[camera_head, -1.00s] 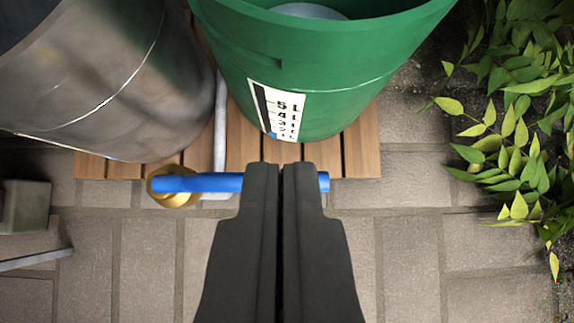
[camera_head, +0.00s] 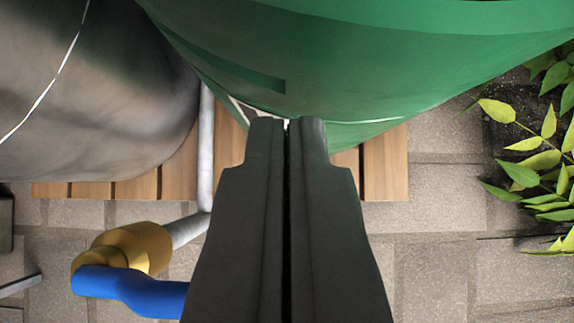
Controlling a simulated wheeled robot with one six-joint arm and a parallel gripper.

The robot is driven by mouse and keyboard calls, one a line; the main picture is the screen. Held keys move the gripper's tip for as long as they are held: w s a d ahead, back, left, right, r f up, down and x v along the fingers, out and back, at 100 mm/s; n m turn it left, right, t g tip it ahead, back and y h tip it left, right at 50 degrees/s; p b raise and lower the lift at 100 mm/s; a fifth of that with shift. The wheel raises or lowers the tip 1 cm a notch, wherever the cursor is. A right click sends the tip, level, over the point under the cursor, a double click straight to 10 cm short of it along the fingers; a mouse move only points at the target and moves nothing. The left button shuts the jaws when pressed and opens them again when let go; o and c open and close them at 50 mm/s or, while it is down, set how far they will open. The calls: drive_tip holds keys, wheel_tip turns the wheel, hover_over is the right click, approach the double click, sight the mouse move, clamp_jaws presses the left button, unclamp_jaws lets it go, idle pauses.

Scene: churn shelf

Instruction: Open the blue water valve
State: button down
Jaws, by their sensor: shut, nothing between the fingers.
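The blue valve handle (camera_head: 135,290) shows at the lower left, a lever running to the right from a brass valve body (camera_head: 140,248). A grey pipe (camera_head: 206,150) comes down between the two containers and bends to the brass body. My gripper (camera_head: 287,122) is shut and empty. Its fingertips overlap the lower part of the green bucket in the picture; whether they touch it I cannot tell. My gripper hides the right part of the handle.
The green bucket (camera_head: 380,60) and a grey metal churn (camera_head: 95,95) stand on a wooden slatted shelf (camera_head: 383,165). Leafy plants (camera_head: 545,150) are at the right. Paving (camera_head: 450,270) is open at the lower right.

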drive_tip(key=shift+s+f, duration=0.25)
drive_tip(key=shift+s, duration=0.7)
drive_tip(key=shift+s+f, duration=0.2)
drive_tip(key=shift+s, duration=0.75)
drive_tip(key=shift+s+m+h, duration=0.35)
drive_tip(key=shift+m+h, duration=0.05)
drive_tip(key=shift+m, duration=0.1)
drive_tip(key=s+a+m+g+h, duration=0.6)
drive_tip(key=s+a+m+h, duration=0.2)
drive_tip(key=m, duration=0.6)
drive_tip(key=shift+s+a, duration=0.45)
drive_tip(key=shift+s, duration=0.3)
drive_tip(key=shift+a+g, duration=0.1)
drive_tip(key=shift+g, duration=0.2)
